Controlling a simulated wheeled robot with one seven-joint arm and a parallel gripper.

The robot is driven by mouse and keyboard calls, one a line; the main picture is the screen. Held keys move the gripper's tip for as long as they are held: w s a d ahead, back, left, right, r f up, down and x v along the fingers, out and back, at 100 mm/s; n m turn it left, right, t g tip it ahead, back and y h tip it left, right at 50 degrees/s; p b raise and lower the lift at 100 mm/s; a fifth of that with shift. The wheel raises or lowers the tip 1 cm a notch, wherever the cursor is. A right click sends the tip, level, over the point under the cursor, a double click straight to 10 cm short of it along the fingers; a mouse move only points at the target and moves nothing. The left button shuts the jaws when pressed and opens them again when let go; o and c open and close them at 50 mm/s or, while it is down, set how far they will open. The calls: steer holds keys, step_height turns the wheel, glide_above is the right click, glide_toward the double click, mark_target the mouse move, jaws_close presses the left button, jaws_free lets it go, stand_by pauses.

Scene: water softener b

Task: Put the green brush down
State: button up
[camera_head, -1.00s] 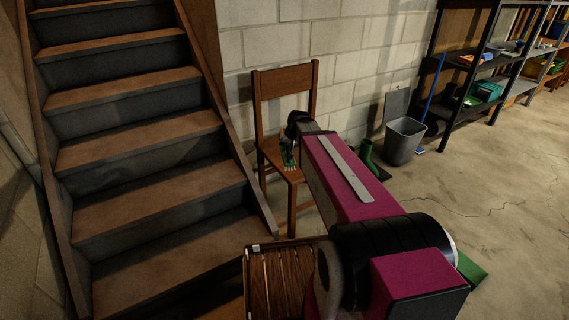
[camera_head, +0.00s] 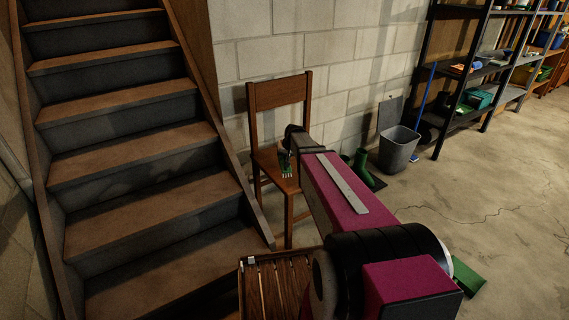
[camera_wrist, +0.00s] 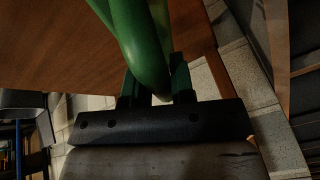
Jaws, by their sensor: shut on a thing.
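The green brush (camera_head: 286,166) shows small in the head view, with pale bristles at its lower end, in front of the seat of the wooden chair (camera_head: 278,95). My gripper (camera_head: 284,150) is shut on the brush. In the wrist view the brush's smooth green handle (camera_wrist: 145,50) lies between the fingers of my gripper (camera_wrist: 156,84), and the rest of it runs out of the top of the picture. A brown wooden surface (camera_wrist: 60,50) fills the upper left there. I cannot tell whether the bristles touch the seat.
Wooden stairs (camera_head: 135,165) rise on the left. A slatted wooden piece (camera_head: 275,285) stands low in front. Green boots (camera_head: 360,163) and a grey bin (camera_head: 399,148) stand right of the chair by the block wall. Shelves (camera_head: 470,85) line the back right. Open concrete floor lies right.

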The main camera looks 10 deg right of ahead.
steer(key=shift+f, duration=1.75)
steer(key=o, duration=0.8)
steer(key=shift+f, duration=0.1)
steer(key=v, duration=1.2)
steer(key=s+f+g, duration=0.1)
steer(key=s+f, duration=0.1)
steer(key=s, duration=0.6)
steer(key=s+a+f+g+h, duration=0.1)
steer(key=s+f+g, duration=0.1)
steer(key=s, duration=0.6)
steer(key=s+a+f+g+h, duration=0.1)
steer(key=s+f, duration=0.1)
steer(key=s, duration=0.6)
steer(key=shift+s+a+f+g, duration=0.1)
steer(key=shift+s+f+g, duration=0.1)
steer(key=shift+g, duration=0.1)
